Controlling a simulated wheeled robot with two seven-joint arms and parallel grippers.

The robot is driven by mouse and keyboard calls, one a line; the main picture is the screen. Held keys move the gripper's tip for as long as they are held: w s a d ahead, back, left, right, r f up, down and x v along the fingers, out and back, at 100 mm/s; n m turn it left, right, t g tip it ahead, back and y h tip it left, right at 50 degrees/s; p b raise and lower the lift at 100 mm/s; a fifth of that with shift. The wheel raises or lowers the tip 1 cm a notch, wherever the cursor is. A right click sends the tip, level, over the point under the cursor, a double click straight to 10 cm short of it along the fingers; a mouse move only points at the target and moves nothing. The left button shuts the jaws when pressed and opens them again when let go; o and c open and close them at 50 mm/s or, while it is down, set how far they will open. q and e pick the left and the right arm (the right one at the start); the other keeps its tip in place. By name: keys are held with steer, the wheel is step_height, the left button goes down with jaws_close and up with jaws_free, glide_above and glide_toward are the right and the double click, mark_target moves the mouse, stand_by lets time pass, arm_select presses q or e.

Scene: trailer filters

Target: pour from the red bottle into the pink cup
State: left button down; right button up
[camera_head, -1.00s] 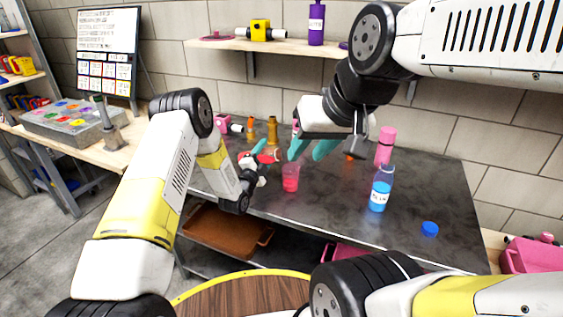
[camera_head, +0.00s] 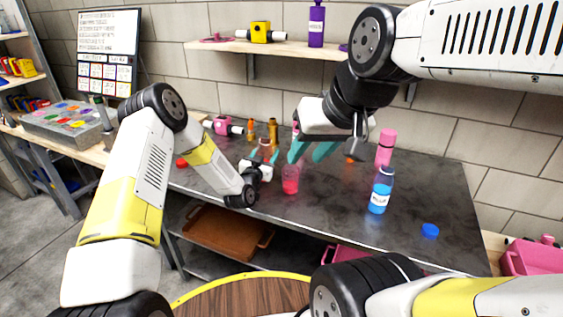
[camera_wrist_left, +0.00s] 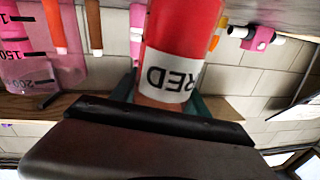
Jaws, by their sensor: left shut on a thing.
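The red bottle (camera_head: 265,147) is in my left gripper (camera_head: 262,160), whose fingers are shut around it. It looks close to upright in the head view, above the table to the left of the cup. In the left wrist view the bottle (camera_wrist_left: 188,30) shows red contents and an upside-down RED label. The pink cup (camera_head: 290,181) stands upright on the table with red liquid in it. The cup (camera_wrist_left: 70,72) also shows, cut off, at the left of the wrist view. My right gripper (camera_head: 312,151) has its teal fingers apart and empty, above and just behind the cup.
A blue bottle (camera_head: 381,190), a pink bottle (camera_head: 385,147) and a blue cap (camera_head: 430,230) are on the right of the dark table (camera_head: 330,215). A red cap (camera_head: 181,162) lies at the left. Orange and brown bottles (camera_head: 272,131) stand behind the left gripper.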

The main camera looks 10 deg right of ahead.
arm_select(q)
steer(key=shift+f+n, duration=0.1)
steer(key=shift+n, duration=0.5)
steer(key=shift+r, duration=2.5)
steer(key=shift+a, duration=0.1)
